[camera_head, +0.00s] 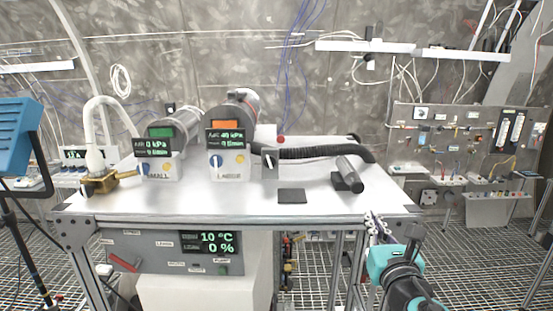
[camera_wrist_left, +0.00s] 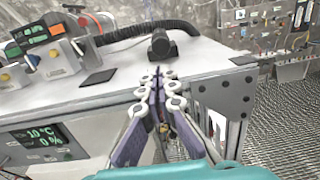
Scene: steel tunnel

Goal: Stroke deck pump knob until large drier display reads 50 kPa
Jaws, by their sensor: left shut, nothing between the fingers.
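I cannot tell which part is the pump knob. My left gripper (camera_head: 376,222) is shut and empty near the table's front right corner, apart from that piece; its fingertips also show in the left wrist view (camera_wrist_left: 157,78).
The small drier (camera_head: 158,157) stands left, its display near 0 kPa. A black corrugated hose (camera_head: 320,153) runs along the back right. A flat dark pad (camera_head: 292,196) lies on the white table (camera_head: 235,195). A control panel (camera_head: 175,252) hangs below the front edge.

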